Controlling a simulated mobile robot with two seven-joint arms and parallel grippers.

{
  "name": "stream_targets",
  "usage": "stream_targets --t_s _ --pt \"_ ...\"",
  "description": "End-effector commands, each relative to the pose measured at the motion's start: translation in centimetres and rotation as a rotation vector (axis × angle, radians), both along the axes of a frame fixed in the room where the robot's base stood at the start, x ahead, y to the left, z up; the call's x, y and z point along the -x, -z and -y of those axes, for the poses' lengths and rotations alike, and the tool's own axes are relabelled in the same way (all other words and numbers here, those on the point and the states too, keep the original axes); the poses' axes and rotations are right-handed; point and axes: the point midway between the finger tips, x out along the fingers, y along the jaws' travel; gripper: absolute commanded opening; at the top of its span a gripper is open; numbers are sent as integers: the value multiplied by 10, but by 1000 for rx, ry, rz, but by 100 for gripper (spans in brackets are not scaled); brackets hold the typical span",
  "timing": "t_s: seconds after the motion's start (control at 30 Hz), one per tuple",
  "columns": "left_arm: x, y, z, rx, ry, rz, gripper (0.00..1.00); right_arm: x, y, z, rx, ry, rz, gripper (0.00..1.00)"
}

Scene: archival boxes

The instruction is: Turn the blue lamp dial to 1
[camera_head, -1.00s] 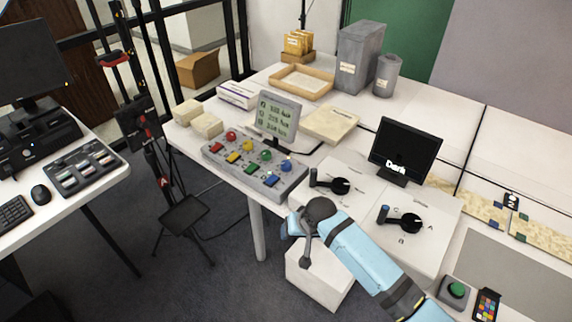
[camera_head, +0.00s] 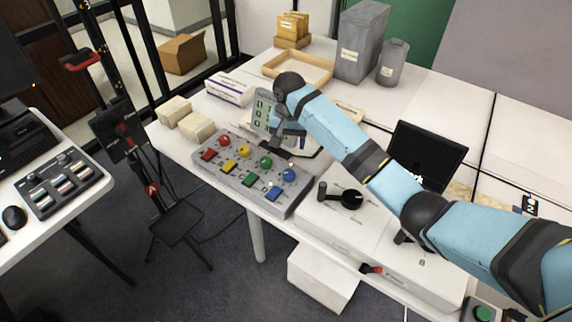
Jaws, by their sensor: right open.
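The grey control box (camera_head: 243,183) stands at the front edge of the white table. It carries round red (camera_head: 224,141), yellow (camera_head: 244,152), green (camera_head: 266,162) and blue (camera_head: 289,175) dials, with coloured square buttons in front. The blue dial is at the right end; its setting is too small to read. The small display (camera_head: 262,112) behind the box is partly hidden by my right arm. My right gripper (camera_head: 284,148) is open and points down above the back right of the box, near the green and blue dials. It appears apart from them. My left gripper is out of view.
A white panel with black rotary levers (camera_head: 342,197) lies right of the box, partly under my right arm. A black monitor (camera_head: 428,155) stands behind it. Cream blocks (camera_head: 196,127), a wooden tray (camera_head: 298,70) and grey containers (camera_head: 360,45) stand farther back.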

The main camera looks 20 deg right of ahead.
Motion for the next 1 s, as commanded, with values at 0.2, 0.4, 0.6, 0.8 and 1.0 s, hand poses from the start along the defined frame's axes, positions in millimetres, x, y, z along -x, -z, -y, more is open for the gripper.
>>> stream_targets --t_s 0.2,0.4,0.6,0.8,1.0 --pt "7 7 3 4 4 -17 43 1 43 1 2 -1 -4 64" --pt "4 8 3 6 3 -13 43 2 86 0 2 -1 -3 64" --pt "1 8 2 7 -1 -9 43 1 116 0 0 -1 -1 64" --pt "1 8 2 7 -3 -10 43 1 128 0 0 -2 0 64" --pt "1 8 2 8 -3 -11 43 1 129 0 0 -2 1 64"
